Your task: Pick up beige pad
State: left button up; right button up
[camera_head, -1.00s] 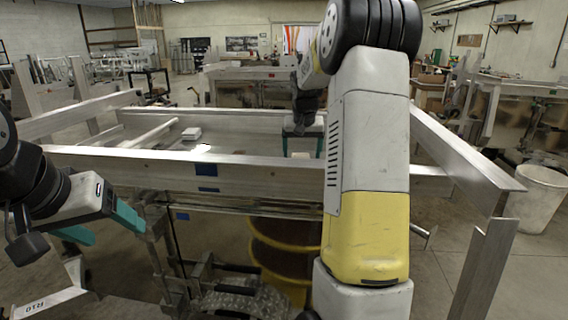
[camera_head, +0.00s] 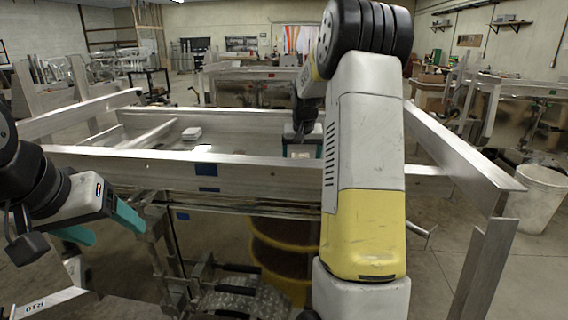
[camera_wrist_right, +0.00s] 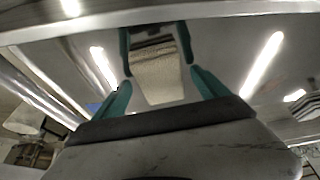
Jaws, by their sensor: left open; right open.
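The beige pad (camera_wrist_right: 158,78) lies between the two teal fingers of my right gripper (camera_wrist_right: 156,50) in the right wrist view. The fingers are open, one on each side of it; I cannot tell whether they touch it. In the head view the pad (camera_head: 301,152) shows as a small pale patch below the right gripper, partly hidden by the trailer's near rail. My left gripper (camera_head: 112,230) is open and empty in front of the trailer at the left.
The trailer's near aluminium rail (camera_head: 255,172) crosses in front of the right gripper. A white stacked object (camera_head: 191,134) lies on the trailer bed to the left. A white bin (camera_head: 538,198) stands at the right. A yellow-rimmed drum (camera_head: 285,235) stands below the rail.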

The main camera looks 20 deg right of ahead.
jog(key=c, duration=1.5)
jog(key=shift+o, duration=0.2)
notch_tip(320, 180, up, 11)
jog(key=shift+f, duration=0.2)
jog(key=o, duration=0.8)
jog(key=c, duration=0.6)
jog(key=shift+s+f, duration=0.1)
jog(key=shift+c, duration=0.2)
